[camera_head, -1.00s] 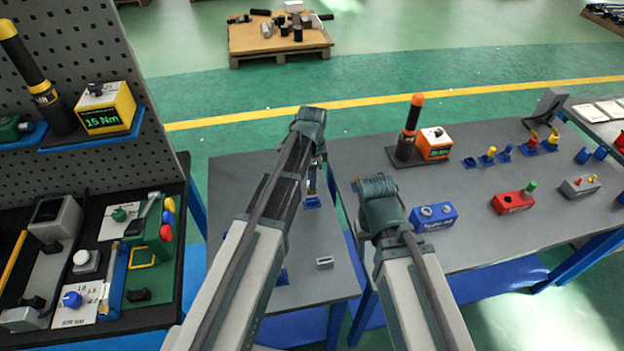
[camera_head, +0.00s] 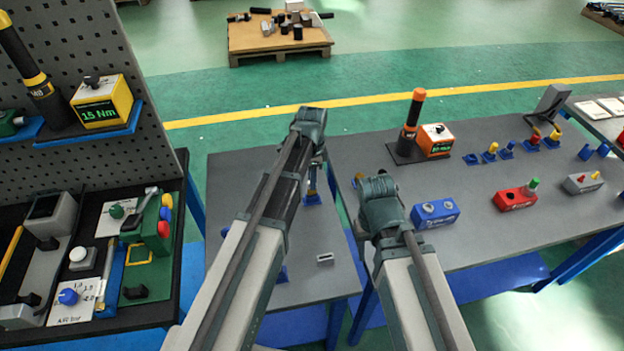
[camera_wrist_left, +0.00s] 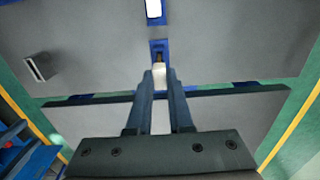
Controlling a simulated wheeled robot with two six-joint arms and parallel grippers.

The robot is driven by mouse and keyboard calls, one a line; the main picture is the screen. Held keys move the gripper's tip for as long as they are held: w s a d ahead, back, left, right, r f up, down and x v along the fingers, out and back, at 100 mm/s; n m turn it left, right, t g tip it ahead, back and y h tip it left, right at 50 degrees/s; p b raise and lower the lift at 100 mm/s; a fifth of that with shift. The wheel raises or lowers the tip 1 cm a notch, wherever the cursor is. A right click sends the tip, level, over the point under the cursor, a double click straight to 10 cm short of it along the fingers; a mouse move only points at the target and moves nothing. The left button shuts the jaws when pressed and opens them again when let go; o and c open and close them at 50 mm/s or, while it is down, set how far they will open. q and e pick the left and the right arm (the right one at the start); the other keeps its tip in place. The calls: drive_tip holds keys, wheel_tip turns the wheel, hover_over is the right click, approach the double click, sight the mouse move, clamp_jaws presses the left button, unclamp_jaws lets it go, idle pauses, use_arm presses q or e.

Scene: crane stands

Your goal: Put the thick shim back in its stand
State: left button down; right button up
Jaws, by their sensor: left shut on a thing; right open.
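My left gripper (camera_head: 314,165) hangs over the grey table in the middle. In the left wrist view its fingers (camera_wrist_left: 161,76) are shut on a small pale piece (camera_wrist_left: 161,74), which I take to be the thick shim. Just beyond the fingertips is a blue stand (camera_wrist_left: 158,45) with a dark, brassy part. The blue stand's base also shows below the gripper in the head view (camera_head: 313,198). I cannot tell whether the piece touches the stand. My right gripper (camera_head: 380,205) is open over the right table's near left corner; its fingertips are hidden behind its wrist.
A grey slotted block (camera_head: 325,259) lies on the middle table. A blue block (camera_head: 435,213), a red block (camera_head: 515,197) and an orange box (camera_head: 436,140) stand on the right table. Another blue stand with a white piece (camera_wrist_left: 154,10) shows in the wrist view.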

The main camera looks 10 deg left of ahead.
use_arm(q)
drive_tip(key=shift+f+b, duration=1.3)
drive_tip(key=shift+f, duration=0.1)
drive_tip(key=c, duration=1.3)
unclamp_jaws()
drive_tip(key=shift+f, duration=0.1)
drive_tip(key=o, duration=0.6)
drive_tip(key=shift+c, duration=0.2)
drive_tip(key=shift+r+p, duration=2.5)
drive_tip(key=shift+r, duration=0.1)
drive_tip(key=shift+r, duration=0.1)
wheel_tip(320, 180, up, 14)
drive_tip(key=p, duration=1.4)
drive_tip(key=shift+f, duration=0.2)
